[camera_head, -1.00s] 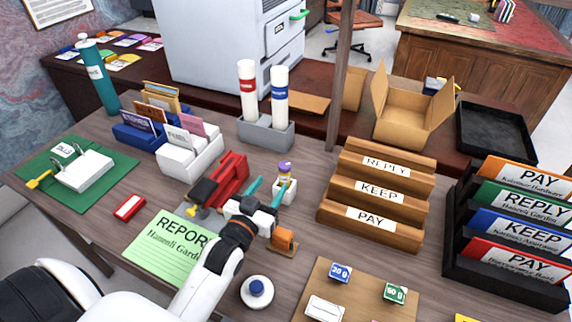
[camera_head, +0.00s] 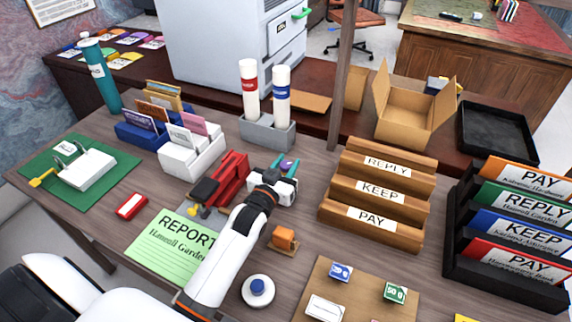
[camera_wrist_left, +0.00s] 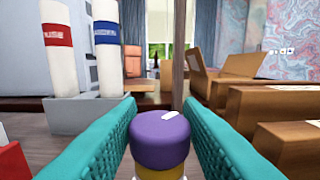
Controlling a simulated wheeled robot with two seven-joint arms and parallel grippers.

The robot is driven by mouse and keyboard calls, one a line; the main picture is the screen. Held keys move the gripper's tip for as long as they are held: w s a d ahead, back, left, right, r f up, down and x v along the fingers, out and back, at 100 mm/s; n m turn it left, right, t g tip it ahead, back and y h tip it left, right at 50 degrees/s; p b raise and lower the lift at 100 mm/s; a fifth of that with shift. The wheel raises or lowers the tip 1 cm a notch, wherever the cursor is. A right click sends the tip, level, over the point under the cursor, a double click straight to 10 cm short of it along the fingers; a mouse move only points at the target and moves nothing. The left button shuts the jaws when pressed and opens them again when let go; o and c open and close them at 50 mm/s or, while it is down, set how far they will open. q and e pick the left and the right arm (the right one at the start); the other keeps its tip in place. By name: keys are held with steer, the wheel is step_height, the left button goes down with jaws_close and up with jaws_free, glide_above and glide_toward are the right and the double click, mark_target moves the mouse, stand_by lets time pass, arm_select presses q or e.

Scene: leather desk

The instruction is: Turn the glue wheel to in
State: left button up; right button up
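The glue wheel (camera_wrist_left: 160,138) is a purple cap with a white mark on top, on a glue stick with a yellow part below the cap. The white mark points to the upper right in the left wrist view. In the head view the purple wheel (camera_head: 286,165) shows between my fingers. My left gripper (camera_wrist_left: 160,108) has one teal finger on each side of the wheel. The wheel fills the gap and the fingers appear shut on it. The lower glue stick and its white holder are largely hidden. My right gripper is not in view.
A red stapler-like tool (camera_head: 232,176) stands close left of my gripper. A grey holder (camera_head: 267,133) with two white tubes is behind it. The wooden stepped rack (camera_head: 375,205) is to the right. An orange stamp-like block (camera_head: 284,237) is in front.

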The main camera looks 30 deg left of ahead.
arm_select(q)
steer(key=c, duration=0.5)
steer(key=shift+r, duration=0.1)
steer(key=shift+m+h+p, duration=0.35)
steer(key=shift+m+h, duration=0.35)
steer(key=shift+h, duration=0.2)
steer(key=shift+m+g+h+b, duration=0.55)
steer(key=shift+m+h, duration=1.05)
steer(key=shift+h, duration=1)
steer(key=o, duration=1)
steer(key=shift+c, duration=0.2)
